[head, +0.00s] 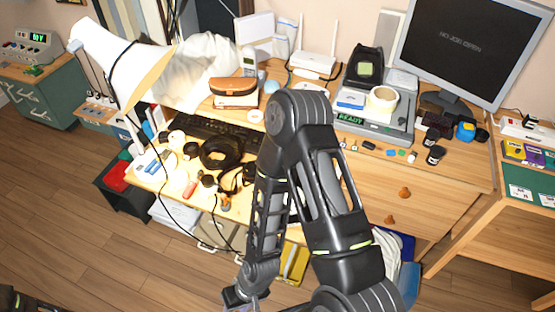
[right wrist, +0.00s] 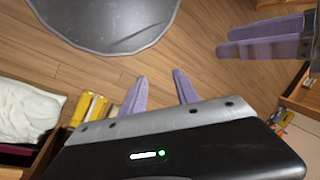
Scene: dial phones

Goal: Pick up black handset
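I cannot clearly pick out a black handset. A black ring-shaped object (head: 220,153), perhaps a strap or headphones, lies on the wooden desk in front of the black keyboard. A black upright device with a pale green screen (head: 364,68) stands at the back right. My right gripper (right wrist: 160,90) is open and empty over the wooden floor in the right wrist view. In the head view it is at the bottom edge, below the desk front, mostly cut off.
My right arm blocks the desk's middle. A white lamp (head: 120,62) leans over the left side. The desk holds a brown case (head: 235,88), a white router (head: 313,63), a tape roll (head: 382,99), a monitor (head: 470,45) and small clutter. Floor in front is clear.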

